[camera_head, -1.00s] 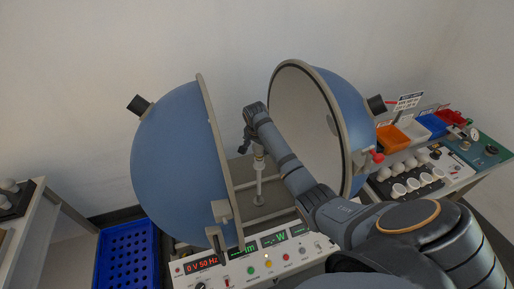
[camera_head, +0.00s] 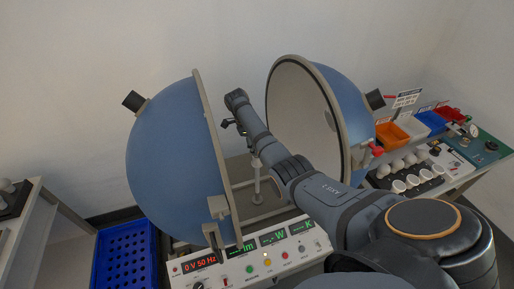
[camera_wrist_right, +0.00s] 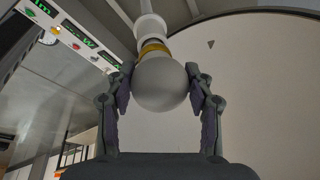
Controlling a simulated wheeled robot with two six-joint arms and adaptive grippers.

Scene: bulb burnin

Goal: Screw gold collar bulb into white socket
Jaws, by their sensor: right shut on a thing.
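In the right wrist view, the bulb's round white globe (camera_wrist_right: 161,83) is between the two fingers of my right gripper (camera_wrist_right: 160,80), which is shut on it. A gold collar (camera_wrist_right: 153,49) shows just beyond the globe. The white socket (camera_wrist_right: 150,27) is directly past the collar, in line with it; I cannot tell how deep the bulb is seated. In the head view, the socket's thin post (camera_head: 257,185) stands between the two sphere halves, and my right arm hides the bulb and most of the gripper. My left gripper is not in view.
Blue half-spheres stand open at left (camera_head: 168,165) and right (camera_head: 345,110) of my right arm, close to it. A control panel (camera_head: 250,262) lies in front. Loose bulbs (camera_head: 408,182) and coloured bins (camera_head: 392,134) are at right; a blue crate (camera_head: 125,255) is lower left.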

